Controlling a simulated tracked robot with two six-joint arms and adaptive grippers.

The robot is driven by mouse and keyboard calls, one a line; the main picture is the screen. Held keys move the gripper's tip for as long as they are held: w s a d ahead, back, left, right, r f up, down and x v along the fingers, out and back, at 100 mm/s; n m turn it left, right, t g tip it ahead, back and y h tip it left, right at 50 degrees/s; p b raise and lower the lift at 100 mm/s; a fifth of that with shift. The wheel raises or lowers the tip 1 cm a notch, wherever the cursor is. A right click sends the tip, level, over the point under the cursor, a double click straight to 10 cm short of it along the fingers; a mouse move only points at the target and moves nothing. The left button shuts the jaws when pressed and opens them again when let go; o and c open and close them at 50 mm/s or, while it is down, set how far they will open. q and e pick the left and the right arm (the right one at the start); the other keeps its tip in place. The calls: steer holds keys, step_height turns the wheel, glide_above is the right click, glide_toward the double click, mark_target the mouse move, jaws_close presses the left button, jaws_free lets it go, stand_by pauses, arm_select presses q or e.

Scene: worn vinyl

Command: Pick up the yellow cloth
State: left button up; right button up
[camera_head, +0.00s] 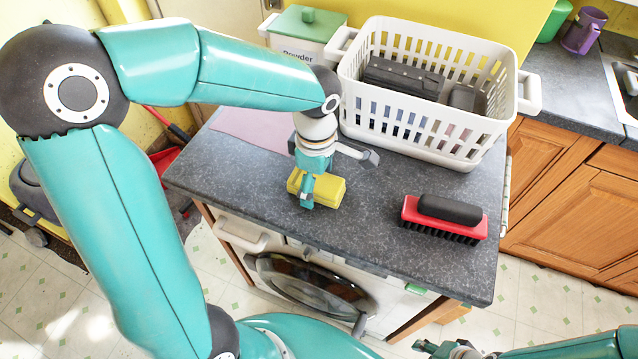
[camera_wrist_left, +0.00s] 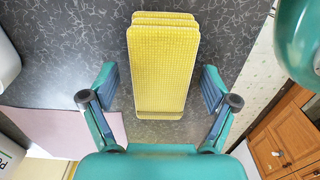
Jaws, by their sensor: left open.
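The yellow cloth (camera_head: 331,189), a folded textured stack, lies on the dark speckled worktop (camera_head: 260,172) near its front edge. In the left wrist view the cloth (camera_wrist_left: 162,65) is between and ahead of the spread fingers. My left gripper (camera_head: 338,172) points down over the cloth, open, with one finger in front of it in the head view. In the left wrist view my left gripper (camera_wrist_left: 158,88) shows a gap on both sides of the cloth. My right gripper (camera_head: 450,348) is only partly in view at the bottom edge, away from the worktop.
A white basket (camera_head: 430,143) with dark items stands behind the cloth. A red and black brush (camera_head: 445,216) lies to the right. A pink sheet (camera_head: 255,125) and a green-lidded powder box (camera_head: 303,39) are at the back left.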

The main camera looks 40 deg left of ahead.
arm_select(q)
steer(key=c, duration=1.1)
steer(key=shift+c, duration=0.2)
step_height(320, 180, up, 20)
steer(key=p, duration=0.1)
steer(key=o, duration=0.5)
steer(key=c, duration=0.5)
